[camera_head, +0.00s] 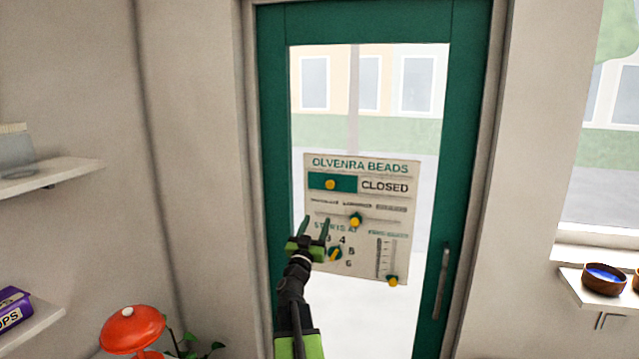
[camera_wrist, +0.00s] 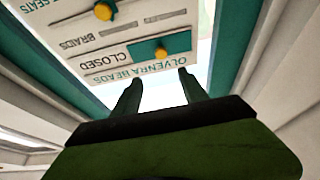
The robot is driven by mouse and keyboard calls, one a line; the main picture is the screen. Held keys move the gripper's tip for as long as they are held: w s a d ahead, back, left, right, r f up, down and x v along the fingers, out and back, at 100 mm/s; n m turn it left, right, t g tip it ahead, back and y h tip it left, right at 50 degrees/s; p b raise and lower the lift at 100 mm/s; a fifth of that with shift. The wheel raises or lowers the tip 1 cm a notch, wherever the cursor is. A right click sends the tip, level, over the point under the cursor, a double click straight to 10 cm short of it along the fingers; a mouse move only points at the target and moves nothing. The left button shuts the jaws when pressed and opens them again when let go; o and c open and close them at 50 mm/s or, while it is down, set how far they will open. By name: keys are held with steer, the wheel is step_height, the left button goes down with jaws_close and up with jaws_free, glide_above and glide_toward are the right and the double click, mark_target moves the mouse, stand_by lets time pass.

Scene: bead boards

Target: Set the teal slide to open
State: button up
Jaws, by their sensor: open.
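The teal slide (camera_head: 346,184) is a flat teal plate with a yellow knob (camera_head: 330,184). It sits at the left end of its slot on the pale sign board (camera_head: 360,164), with the word CLOSED showing to its right. The board hangs on the glass door. My gripper (camera_head: 316,226) is open and empty, below and a little left of the slide in the head view. In the wrist view, where the board is upside down, the fingertips (camera_wrist: 159,78) point toward the board's title edge, with the slide (camera_wrist: 178,43) just beyond. The fingers appear apart from the knob.
Below the slide, the board has a horizontal slider with a yellow knob (camera_head: 355,220), a numbered dial (camera_head: 335,254) and a vertical slider (camera_head: 392,280). The green door frame (camera_head: 275,120) and a door handle (camera_head: 441,283) flank it. A red lamp (camera_head: 132,329) stands at lower left.

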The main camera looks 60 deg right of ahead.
mark_target(330, 185)
steer(key=p+x, duration=0.6)
steer(key=x, duration=1.1)
steer(key=shift+w+d+r+p, duration=0.1)
steer(key=shift+w+r+p, duration=0.05)
steer(key=shift+p, duration=0.2)
jaws_close()
stand_by(0.5)
